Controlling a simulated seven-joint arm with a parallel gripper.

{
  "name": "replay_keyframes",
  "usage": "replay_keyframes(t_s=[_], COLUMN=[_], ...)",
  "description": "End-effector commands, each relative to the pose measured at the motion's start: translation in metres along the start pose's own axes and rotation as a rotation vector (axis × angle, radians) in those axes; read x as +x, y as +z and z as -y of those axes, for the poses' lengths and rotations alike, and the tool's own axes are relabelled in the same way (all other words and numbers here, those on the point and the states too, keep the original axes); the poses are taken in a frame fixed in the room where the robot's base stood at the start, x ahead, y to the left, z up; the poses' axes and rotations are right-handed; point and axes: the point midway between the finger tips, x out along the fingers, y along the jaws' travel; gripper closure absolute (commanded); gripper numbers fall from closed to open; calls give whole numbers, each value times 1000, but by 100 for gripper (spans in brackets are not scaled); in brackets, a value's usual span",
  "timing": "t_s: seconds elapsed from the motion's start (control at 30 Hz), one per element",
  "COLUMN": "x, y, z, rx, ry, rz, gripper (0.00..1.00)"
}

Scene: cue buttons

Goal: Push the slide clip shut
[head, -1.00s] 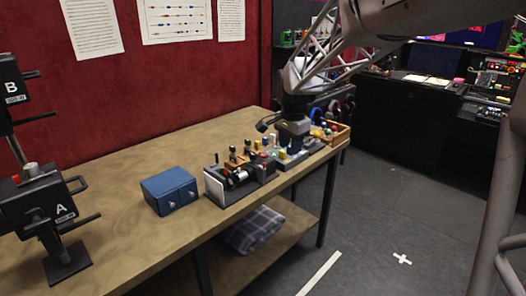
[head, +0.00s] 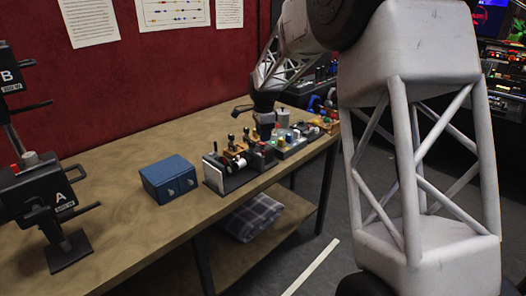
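My gripper (head: 265,128) points down over the row of small devices on the table, just behind the device panel (head: 287,147). It is small and dark in the head view, and its fingertips blend into the parts around them. I cannot tell whether it is open or shut, or whether it touches anything. I cannot make out the slide clip among the small coloured parts; it may be hidden or too small to see.
A blue box (head: 170,180) and a black device with levers (head: 228,172) stand on the wooden table (head: 115,222). Black stands marked A (head: 42,195) and B (head: 8,80) are at the left. Bare tabletop lies between stand A and the blue box.

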Motion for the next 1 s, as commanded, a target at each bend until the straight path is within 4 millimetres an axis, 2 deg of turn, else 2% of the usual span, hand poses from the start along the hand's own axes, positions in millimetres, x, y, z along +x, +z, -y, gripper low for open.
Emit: replay_keyframes(t_s=[0.47,0.67,1.0], x=[5,22,62], y=[0,0,0], z=[0,0,0], rx=[-1,-1,-1], ry=[0,1,0], rz=[0,0,0], gripper=[61,61,61])
